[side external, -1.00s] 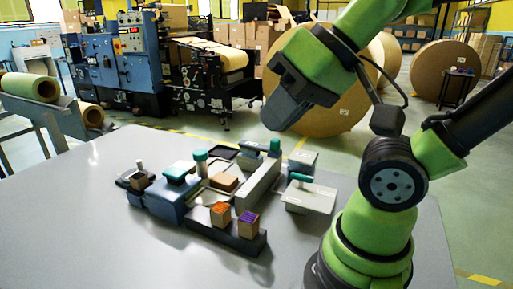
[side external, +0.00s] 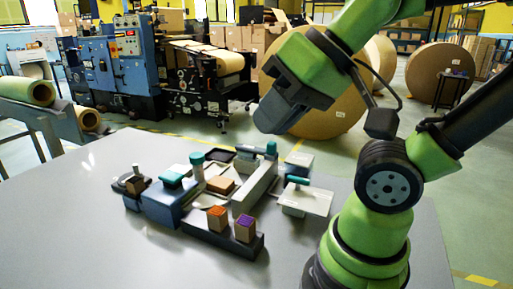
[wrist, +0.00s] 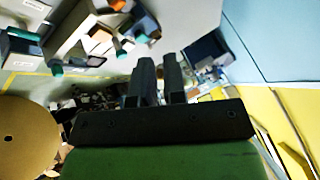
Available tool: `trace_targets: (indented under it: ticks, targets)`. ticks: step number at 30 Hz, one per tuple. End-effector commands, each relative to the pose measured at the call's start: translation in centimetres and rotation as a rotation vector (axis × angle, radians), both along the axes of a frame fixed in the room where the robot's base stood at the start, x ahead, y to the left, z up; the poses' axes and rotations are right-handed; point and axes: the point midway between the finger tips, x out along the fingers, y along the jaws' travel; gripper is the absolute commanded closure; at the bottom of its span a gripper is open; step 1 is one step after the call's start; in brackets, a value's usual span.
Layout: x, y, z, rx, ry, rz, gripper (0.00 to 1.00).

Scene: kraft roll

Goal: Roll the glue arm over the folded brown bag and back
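A small folded brown piece (side external: 221,185), which looks like the bag, lies flat in the light-framed fixture on the grey table. A teal upright knob (side external: 197,160) stands at its back left. A pale bar (side external: 257,182) with a teal roller-like end (side external: 271,148) runs along its right side. I cannot tell for certain which part is the glue arm. My gripper (side external: 262,122) hangs high above and behind the fixture, apart from everything. In the wrist view its two fingers (wrist: 158,66) stand apart with a narrow empty gap.
A dark holder (side external: 215,238) with orange-topped and purple-topped blocks is in front. A blue box with a teal top (side external: 170,202) stands left, and a white plate with a teal handle (side external: 307,201) right. The table (side external: 90,235) is clear at front left.

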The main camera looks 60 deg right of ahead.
Motion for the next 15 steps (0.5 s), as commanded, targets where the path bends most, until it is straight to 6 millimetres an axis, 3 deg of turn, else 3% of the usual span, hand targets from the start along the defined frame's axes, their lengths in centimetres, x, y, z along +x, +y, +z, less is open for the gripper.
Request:
trace_targets:
  ticks: [1, 5, 6, 11, 15]
  targets:
    - [0.2, -0.1, 0.1, -0.001, 0.004, -0.010, 0.77]
    - [1.9, -1.4, 0.4, -0.008, 0.045, -0.096, 0.47]
    - [2.8, -2.1, 0.6, -0.012, 0.067, -0.143, 0.45]
    - [7.5, -6.9, 0.5, -0.030, 0.169, -0.400, 0.45]
    - [11.2, -12.4, -0.9, -0.047, 0.249, -0.635, 0.45]
